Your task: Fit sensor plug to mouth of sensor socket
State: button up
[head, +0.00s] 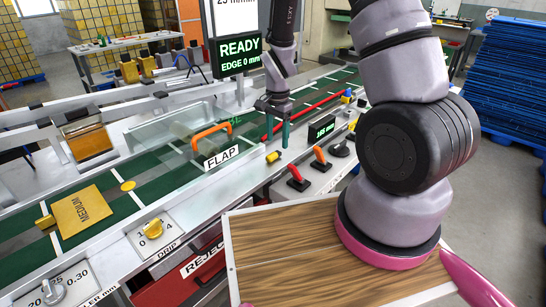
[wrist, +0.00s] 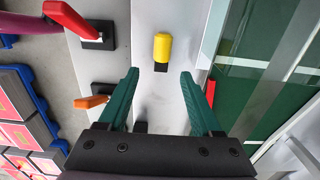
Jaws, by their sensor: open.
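A small yellow cylindrical piece with a dark end, which looks like the sensor plug (head: 273,156), lies on the pale machine ledge beside the green belt. In the wrist view the yellow plug (wrist: 162,47) lies ahead of my gripper (wrist: 159,76), between the lines of its two teal fingers. My gripper (head: 277,143) is open and empty, pointing down over the ledge close to the plug. The fingers appear apart from the plug. I cannot pick out the sensor socket or its mouth for certain.
A red lever (head: 298,178) and an orange lever (head: 320,157) stand up from the control panel near the plug. A clear flap cover with an orange handle (head: 211,133) sits over the green belt. A gold MEDIUM sheet (head: 84,211) lies on the belt.

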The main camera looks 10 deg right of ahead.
aim_at(277, 153)
notch_tip(277, 153, down, 5)
jog(key=shift+w+a+r, duration=0.1)
jog(key=shift+r, duration=0.05)
grip_shut()
jog(key=shift+r, duration=0.1)
